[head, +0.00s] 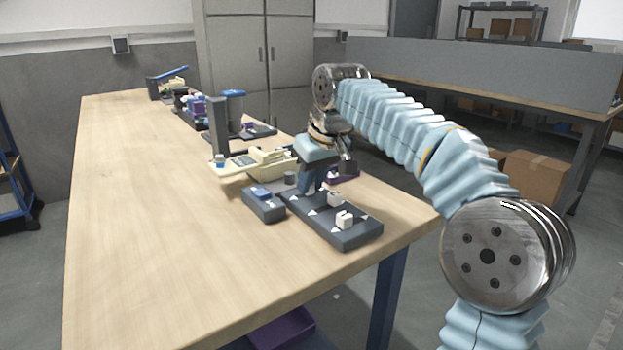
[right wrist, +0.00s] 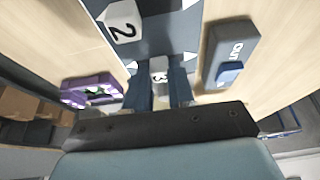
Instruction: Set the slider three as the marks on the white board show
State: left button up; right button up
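The slider panel (head: 322,224) is a dark grey block at the near right of the table, with white triangle marks along its edges. One white knob (head: 345,218) stands near its front end, another (head: 336,198) behind it. In the right wrist view the knob marked 2 (right wrist: 122,20) is clear of my fingers. The knob marked 3 (right wrist: 159,72) shows between the fingertips of my right gripper (right wrist: 160,78). The right gripper (head: 308,188) points down over the panel's far part. Whether the fingers press on knob 3 is unclear. No marked white board is readable. My left gripper is out of view.
A small grey box with a blue rocker (head: 263,203) sits left of the panel; its OUT label (right wrist: 237,50) shows in the wrist view. A purple part (right wrist: 92,88) is on the other side. Cream and dark fixtures (head: 252,163) stand behind. The table's left half is clear.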

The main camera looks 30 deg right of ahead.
grip_shut()
jog(key=shift+s+a, duration=0.1)
jog(key=shift+a, duration=0.9)
jog(key=o, duration=0.7)
grip_release()
jog(key=shift+a, duration=0.1)
jog(key=shift+r, duration=0.1)
jog(key=v, duration=1.3)
jog(key=shift+r, duration=0.3)
jog(key=shift+s, duration=0.15)
